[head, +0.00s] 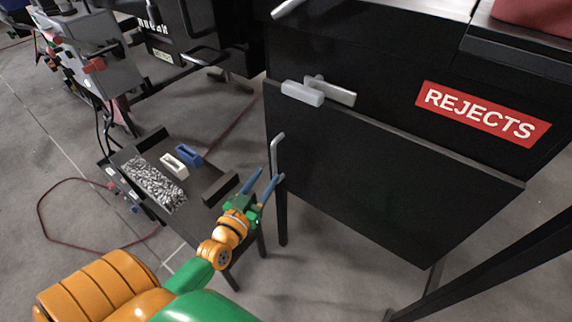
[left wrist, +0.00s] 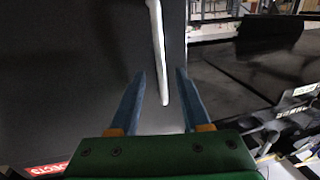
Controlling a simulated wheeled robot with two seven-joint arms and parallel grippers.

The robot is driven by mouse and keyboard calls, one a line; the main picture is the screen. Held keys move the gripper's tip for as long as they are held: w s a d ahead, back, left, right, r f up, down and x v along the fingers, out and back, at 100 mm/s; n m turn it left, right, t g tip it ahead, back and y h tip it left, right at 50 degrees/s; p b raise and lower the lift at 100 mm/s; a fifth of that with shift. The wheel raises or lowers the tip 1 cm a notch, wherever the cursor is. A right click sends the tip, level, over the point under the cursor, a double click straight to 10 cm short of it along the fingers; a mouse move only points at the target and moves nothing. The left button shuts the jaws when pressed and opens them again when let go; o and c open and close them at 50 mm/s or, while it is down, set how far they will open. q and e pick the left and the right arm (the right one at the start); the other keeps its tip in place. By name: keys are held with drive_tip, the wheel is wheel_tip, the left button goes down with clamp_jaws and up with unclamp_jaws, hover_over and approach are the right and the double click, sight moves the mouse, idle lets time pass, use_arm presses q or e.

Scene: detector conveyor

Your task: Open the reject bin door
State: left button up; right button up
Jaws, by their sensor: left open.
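The reject bin door (head: 370,180) is a dark panel below the red REJECTS sign (head: 483,113). It looks closed, though any small gap is hard to tell. A pale grey bar handle (head: 277,152) stands upright at its left edge. My left gripper (head: 268,175), with blue fingers, is open at the handle's lower end. In the left wrist view the handle (left wrist: 158,45) hangs down between the two open fingers (left wrist: 161,73); contact cannot be told. A light grey latch (head: 318,92) sits at the door's top edge. My right gripper is not in view.
A dark tray table (head: 205,183) with grey bits, a white block (head: 174,166) and a blue block (head: 188,155) stands left of the bin. Machinery (head: 95,70) stands at the back left. A dark slanted beam (head: 500,265) crosses the lower right. Grey floor is free below the door.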

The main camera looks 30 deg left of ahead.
sight(273, 163)
use_arm(q)
drive_tip(key=w, duration=0.4)
drive_tip(key=w+a+r, duration=0.1)
drive_tip(key=w, duration=0.1)
drive_tip(key=shift+w, duration=0.1)
drive_tip(key=shift+d, duration=0.1)
clamp_jaws()
idle(1.1)
